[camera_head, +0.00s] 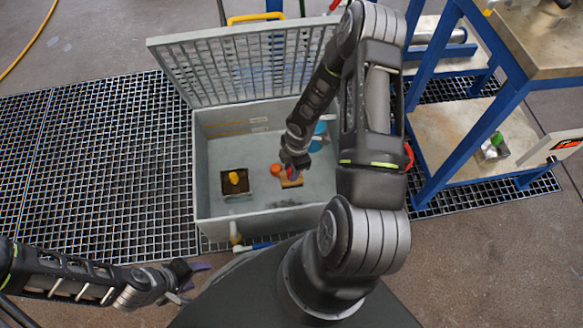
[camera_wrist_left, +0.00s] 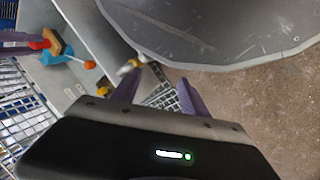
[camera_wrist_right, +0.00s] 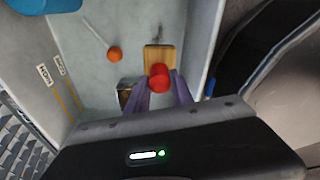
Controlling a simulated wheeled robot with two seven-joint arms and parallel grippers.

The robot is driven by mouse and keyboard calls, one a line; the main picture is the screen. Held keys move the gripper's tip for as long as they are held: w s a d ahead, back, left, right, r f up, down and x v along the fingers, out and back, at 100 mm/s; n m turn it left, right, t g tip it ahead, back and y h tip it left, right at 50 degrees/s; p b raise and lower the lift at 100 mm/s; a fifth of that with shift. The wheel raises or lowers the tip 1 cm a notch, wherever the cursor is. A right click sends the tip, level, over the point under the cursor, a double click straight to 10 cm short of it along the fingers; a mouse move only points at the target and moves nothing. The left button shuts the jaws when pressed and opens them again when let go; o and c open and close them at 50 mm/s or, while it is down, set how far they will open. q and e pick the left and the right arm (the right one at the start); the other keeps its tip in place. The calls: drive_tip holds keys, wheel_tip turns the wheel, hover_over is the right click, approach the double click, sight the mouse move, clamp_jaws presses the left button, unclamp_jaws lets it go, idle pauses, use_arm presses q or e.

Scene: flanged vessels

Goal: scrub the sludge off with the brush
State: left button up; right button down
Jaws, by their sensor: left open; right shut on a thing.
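The brush has a red handle (camera_wrist_right: 159,77) and a wooden block (camera_wrist_right: 158,57). My right gripper (camera_wrist_right: 160,92) is shut on the red handle. In the head view the block (camera_head: 291,182) is over the floor of the grey tub (camera_head: 262,218), right of a dark square patch (camera_head: 234,189) with a yellow thing (camera_head: 235,178) on it. I cannot tell whether this patch is the sludge, or whether the block touches the floor. The right wrist view shows the patch partly behind a finger. My left gripper (camera_head: 186,281) is open and empty, outside the tub at lower left.
An orange ball (camera_wrist_right: 115,54) on a white rod lies near the brush, and a blue object (camera_head: 318,136) is at the tub's right side. The tub's grated lid (camera_head: 220,62) stands open behind. A blue-framed bench (camera_head: 480,70) stands right; floor grating (camera_head: 95,150) lies left.

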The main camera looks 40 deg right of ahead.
use_arm(q)
drive_tip(key=w+a+f+b, duration=0.1)
drive_tip(key=w+f+b, duration=0.2)
drive_tip(key=f+b, duration=1.2)
drive_tip(key=shift+a+f+n+t+y, duration=0.3)
drive_tip(key=shift+f+t, duration=0.1)
drive_tip(key=shift+f, duration=0.35)
use_arm(e)
drive_tip(key=shift+f, duration=9.7)
use_arm(q)
drive_tip(key=shift+f+b, duration=0.25)
drive_tip(key=shift+b, duration=0.1)
use_arm(e)
drive_tip(key=shift+f, duration=0.3)
use_arm(q)
drive_tip(key=shift+r, duration=0.1)
use_arm(e)
drive_tip(key=shift+d, duration=0.15)
